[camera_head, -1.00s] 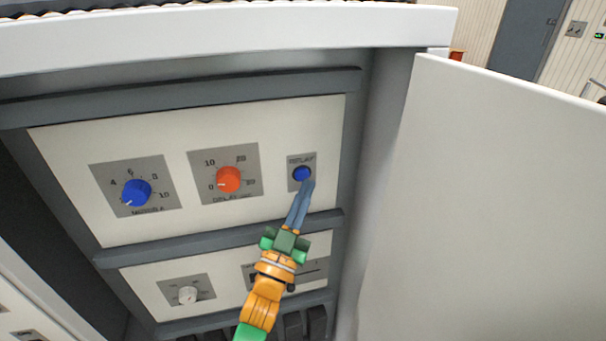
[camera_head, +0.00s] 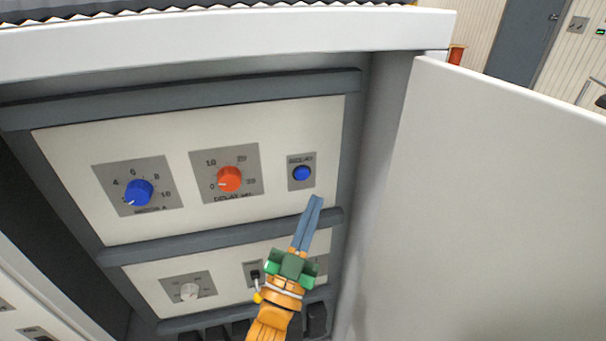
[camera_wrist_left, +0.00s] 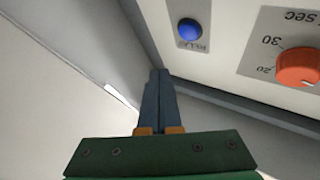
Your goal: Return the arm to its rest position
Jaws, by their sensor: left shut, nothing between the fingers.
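My left gripper (camera_head: 314,203) is in front of the cabinet panel, its long blue-grey fingers together and empty. Its tips are just below the blue relay button (camera_head: 302,173) and apart from it. The left wrist view shows the shut fingers (camera_wrist_left: 158,75) pointing past the panel's edge, with the blue button (camera_wrist_left: 189,29) above and to the right. The orange and green wrist of my left arm comes up from the bottom of the head view. My right gripper is not in view.
The upper panel holds a blue knob (camera_head: 139,193) and an orange delay knob (camera_head: 229,179). The lower panel has a pale knob (camera_head: 189,291) and a small dark switch (camera_head: 255,274). An open white cabinet door (camera_head: 490,200) stands close on the right.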

